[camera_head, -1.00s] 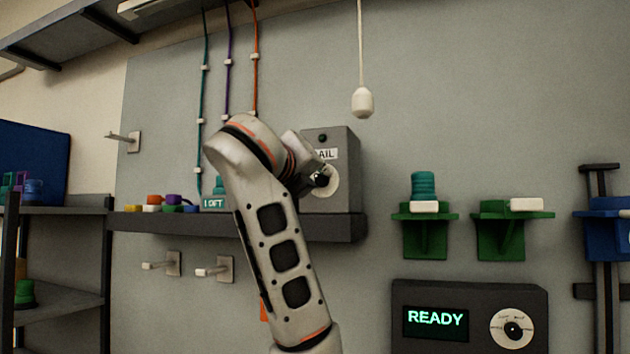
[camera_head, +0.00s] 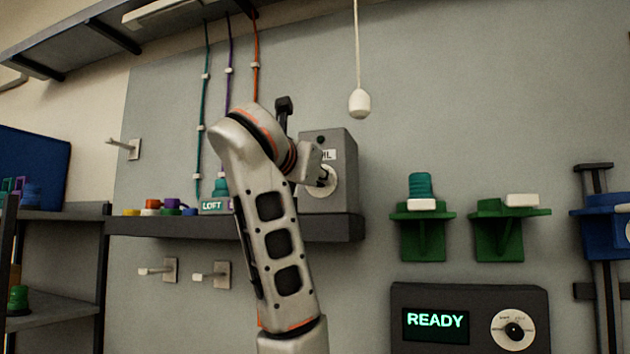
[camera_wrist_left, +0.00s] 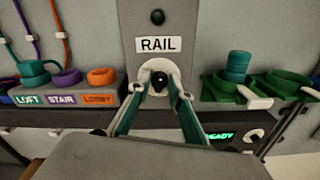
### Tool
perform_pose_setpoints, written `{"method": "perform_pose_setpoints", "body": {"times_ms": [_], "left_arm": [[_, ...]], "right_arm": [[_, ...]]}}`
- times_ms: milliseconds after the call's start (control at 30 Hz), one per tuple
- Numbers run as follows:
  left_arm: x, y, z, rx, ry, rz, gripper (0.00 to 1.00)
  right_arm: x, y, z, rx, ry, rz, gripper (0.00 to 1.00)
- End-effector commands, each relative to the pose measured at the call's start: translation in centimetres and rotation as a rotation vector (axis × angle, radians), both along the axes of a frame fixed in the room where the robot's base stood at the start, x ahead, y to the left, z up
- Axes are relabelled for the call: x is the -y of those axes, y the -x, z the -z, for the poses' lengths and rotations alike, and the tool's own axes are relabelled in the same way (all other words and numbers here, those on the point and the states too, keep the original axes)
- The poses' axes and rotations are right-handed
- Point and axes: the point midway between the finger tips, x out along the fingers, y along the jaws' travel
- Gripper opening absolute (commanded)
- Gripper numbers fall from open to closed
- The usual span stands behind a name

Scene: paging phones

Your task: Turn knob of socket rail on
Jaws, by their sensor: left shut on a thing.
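The socket rail box (camera_head: 343,150) is a grey box on the dark shelf, with a RAIL label and a dark, unlit round lamp above it. It also shows in the left wrist view (camera_wrist_left: 191,50). Its knob (camera_wrist_left: 159,77) has a pale round dial plate and a dark centre. My left gripper (camera_wrist_left: 160,88) has its fingers closed on the knob from both sides. In the head view the arm hides part of the box and dial, and the gripper shows only in part at the dial. My right gripper is in neither view.
The dark shelf (camera_head: 180,224) also bears coloured rings and the LOFT, STAIR and LOBBY block (camera_wrist_left: 62,97). A white pull cord (camera_head: 359,103) hangs right of the box. Green brackets (camera_head: 423,230) and a READY panel (camera_head: 470,290) are at the right.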

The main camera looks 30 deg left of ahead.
Motion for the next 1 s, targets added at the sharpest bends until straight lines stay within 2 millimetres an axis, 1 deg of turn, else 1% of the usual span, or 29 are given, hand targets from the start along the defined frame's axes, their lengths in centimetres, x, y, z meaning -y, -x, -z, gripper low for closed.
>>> {"method": "perform_pose_setpoints", "body": {"times_ms": [200,500,733,1000], "left_arm": [[0.05,0.00,0.03,-0.046,-0.196,-0.001,0.00],[0.15,-0.03,0.06,-0.099,-0.413,-0.002,0.00],[0.21,-0.03,0.06,-0.121,-0.512,-0.001,0.00],[0.25,-0.03,0.07,-0.132,-0.555,0.000,0.00]], "right_arm": [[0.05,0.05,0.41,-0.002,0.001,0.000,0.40],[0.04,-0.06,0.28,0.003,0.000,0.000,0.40],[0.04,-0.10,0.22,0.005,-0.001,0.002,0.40],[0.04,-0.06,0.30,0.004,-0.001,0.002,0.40]]}}
